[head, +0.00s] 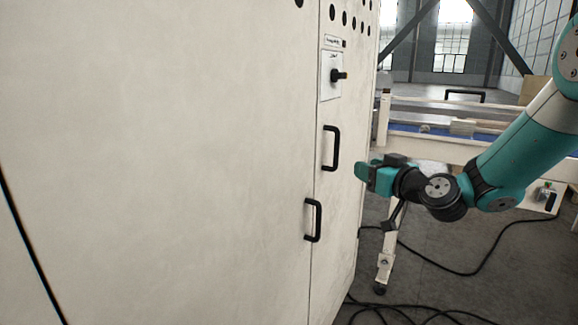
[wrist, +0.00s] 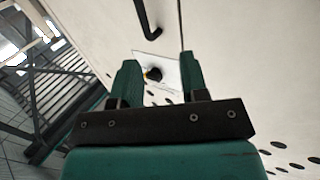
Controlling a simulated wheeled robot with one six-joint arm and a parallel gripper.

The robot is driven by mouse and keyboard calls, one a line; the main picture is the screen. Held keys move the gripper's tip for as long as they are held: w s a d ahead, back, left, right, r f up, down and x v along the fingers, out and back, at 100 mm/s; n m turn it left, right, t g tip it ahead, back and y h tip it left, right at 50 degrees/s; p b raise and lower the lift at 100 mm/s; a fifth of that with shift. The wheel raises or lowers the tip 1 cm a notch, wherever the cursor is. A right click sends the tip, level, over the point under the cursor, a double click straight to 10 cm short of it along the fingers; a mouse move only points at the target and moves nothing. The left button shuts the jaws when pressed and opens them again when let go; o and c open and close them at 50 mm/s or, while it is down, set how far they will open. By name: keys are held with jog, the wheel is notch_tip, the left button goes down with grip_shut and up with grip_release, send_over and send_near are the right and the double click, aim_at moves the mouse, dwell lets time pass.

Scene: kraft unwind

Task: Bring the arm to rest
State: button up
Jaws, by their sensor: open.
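My gripper (head: 366,172) shows in the head view at the right of the white cabinet, level with its two black handles. It points left toward the cabinet, and whether it touches the cabinet front I cannot tell. In the wrist view my gripper (wrist: 157,72) has its two teal fingers apart, with nothing held between them. Between and beyond the fingers is a black rotary switch (wrist: 153,74) on a white plate. The same switch (head: 338,75) is above the handles in the head view. My arm reaches in from the right edge, bent at the wrist.
The white cabinet (head: 160,160) fills the left and middle. An upper handle (head: 331,148) and a lower handle (head: 313,220) stick out from it. A conveyor frame (head: 460,110) stands behind my arm. Black cables (head: 470,272) lie on the grey floor at the lower right.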

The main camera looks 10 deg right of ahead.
jog(key=s+a+n+g+y+p, duration=0.1)
jog(key=s+a+n+g, duration=0.1)
jog(key=s+a+g, duration=0.45)
jog(key=s+a+n+g+y, duration=0.15)
jog(key=s+a+g, duration=0.25)
jog(key=s+a, duration=0.55)
jog(key=s+d+g+h, duration=0.2)
jog(key=s+d+g, duration=0.1)
jog(key=s, duration=0.7)
jog(key=s+d+f+g+h+p, duration=0.1)
jog(key=s+d+g+h, duration=0.1)
jog(key=s, duration=0.8)
jog(key=shift+s+d+m+g+h, duration=0.35)
jog(key=shift+s+d+g+h, duration=0.05)
jog(key=shift+g+h, duration=0.05)
